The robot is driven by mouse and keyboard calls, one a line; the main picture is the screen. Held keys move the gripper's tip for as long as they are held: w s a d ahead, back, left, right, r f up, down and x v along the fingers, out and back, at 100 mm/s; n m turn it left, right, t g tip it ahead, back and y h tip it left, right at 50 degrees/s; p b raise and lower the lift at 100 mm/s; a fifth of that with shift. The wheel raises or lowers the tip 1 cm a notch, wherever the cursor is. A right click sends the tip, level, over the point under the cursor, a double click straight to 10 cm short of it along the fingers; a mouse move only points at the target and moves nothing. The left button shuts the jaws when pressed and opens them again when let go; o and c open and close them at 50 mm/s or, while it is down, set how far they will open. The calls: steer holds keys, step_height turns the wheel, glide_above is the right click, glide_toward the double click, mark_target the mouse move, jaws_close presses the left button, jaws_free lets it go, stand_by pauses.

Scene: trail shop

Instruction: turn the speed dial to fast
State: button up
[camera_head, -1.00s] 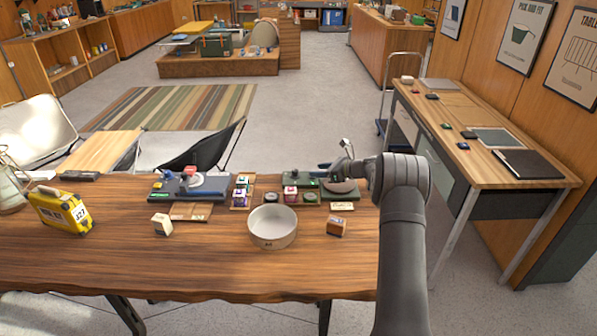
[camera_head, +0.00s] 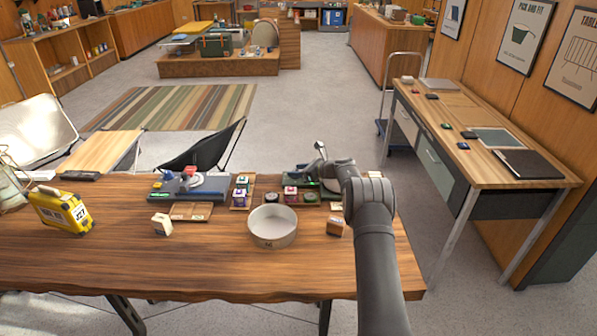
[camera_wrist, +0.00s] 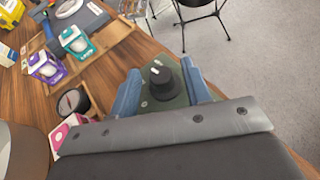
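The speed dial (camera_wrist: 161,77) is a black round knob with a small pale mark on top. It sits on a dark green plate (camera_wrist: 158,104) between my fingers in the wrist view. My gripper (camera_wrist: 161,82) has two blue fingers, open on either side of the dial, with gaps showing beside the knob. No speed lettering is legible. In the head view the green machine (camera_head: 290,185) stands on the wooden bench, partly hidden by my arm. My fingers and the dial cannot be made out there.
A white bowl (camera_head: 272,240) stands on the bench (camera_head: 180,265) in front of the machine. A pink box (camera_wrist: 62,131), a round black tin (camera_wrist: 72,101), and purple (camera_wrist: 47,69) and teal (camera_wrist: 76,42) boxes lie left of the gripper. A small brown block (camera_head: 334,227) is close to my arm.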

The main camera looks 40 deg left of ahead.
steer(key=c, duration=0.9)
steer(key=shift+o, duration=0.2)
